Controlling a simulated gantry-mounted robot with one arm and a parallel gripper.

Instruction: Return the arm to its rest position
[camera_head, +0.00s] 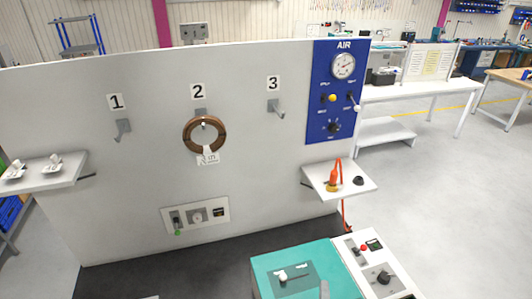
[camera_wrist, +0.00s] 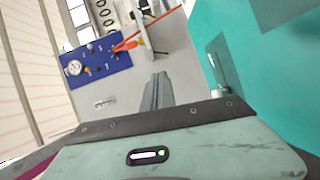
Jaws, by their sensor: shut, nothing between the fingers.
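My gripper (camera_wrist: 157,92) shows in the wrist view with its two grey fingers together and nothing between them. It is apart from the white board (camera_head: 60,110) and its hooks. The arm is hardly visible in the head view, and I cannot make out its full pose.
A brown cable coil (camera_head: 188,142) hangs on the hook under label 2. Hooks 1 (camera_head: 122,128) and 3 (camera_head: 277,108) are bare. A blue AIR panel (camera_head: 322,115), a right shelf (camera_head: 319,172) with an orange tool (camera_head: 333,181), a left shelf (camera_head: 50,180) and a teal-topped unit (camera_head: 265,268) stand around.

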